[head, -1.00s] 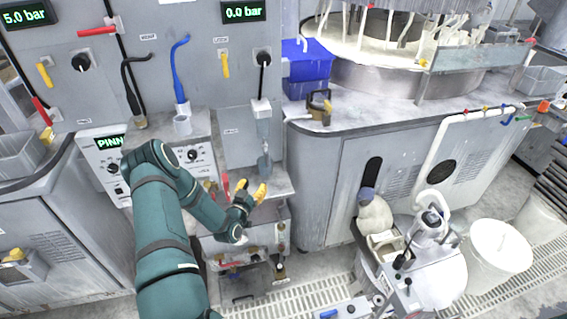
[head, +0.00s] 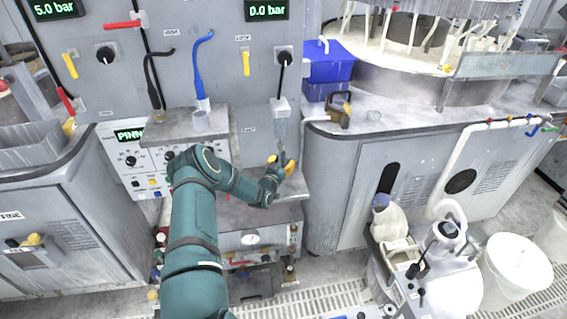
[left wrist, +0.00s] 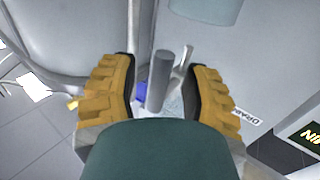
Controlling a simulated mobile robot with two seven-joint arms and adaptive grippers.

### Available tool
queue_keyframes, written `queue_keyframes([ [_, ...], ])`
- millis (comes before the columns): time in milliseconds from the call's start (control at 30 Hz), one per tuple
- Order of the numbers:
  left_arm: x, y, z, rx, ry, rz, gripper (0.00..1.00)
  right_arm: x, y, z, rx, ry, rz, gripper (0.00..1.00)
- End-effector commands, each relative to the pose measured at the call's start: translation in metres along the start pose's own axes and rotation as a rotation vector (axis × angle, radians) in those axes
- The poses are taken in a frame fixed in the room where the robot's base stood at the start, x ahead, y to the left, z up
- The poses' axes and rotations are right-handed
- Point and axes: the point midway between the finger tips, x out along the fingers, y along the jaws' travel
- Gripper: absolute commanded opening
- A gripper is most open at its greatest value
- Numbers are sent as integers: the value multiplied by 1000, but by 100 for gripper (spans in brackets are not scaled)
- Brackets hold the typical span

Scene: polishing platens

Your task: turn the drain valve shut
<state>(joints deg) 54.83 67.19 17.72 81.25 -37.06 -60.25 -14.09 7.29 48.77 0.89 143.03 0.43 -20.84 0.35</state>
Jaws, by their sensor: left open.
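My left gripper (head: 281,163) is open, its yellow-padded fingers in front of the grey panel and just above the metal ledge. In the left wrist view, the open gripper (left wrist: 165,92) has a grey upright cylindrical handle (left wrist: 160,68) between its fingers, apart from both pads. A thinner pale bar stands beside that handle. A DRAIN label (left wrist: 245,117) is on the panel to the right, so the handle looks like the drain valve's. In the head view the valve is hidden or too small to make out behind the gripper. My right gripper is not in view.
A blue bin (head: 326,62) and a brown jug (head: 341,110) stand on the right-hand counter.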

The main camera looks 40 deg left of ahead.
Motion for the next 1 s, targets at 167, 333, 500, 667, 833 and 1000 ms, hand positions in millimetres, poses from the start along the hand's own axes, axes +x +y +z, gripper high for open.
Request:
queue_keyframes([
  [167,6,0,0,0,1,-1,47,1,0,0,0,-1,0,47],
  [333,6,0,0,0,1,0,47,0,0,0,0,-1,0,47],
  [500,6,0,0,0,0,0,11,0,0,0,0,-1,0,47],
  [667,6,0,0,0,0,0,0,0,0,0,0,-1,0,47],
  [833,6,0,0,8,-5,0,0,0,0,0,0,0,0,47],
  [1000,5,0,-1,47,-31,2,0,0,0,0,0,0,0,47],
])
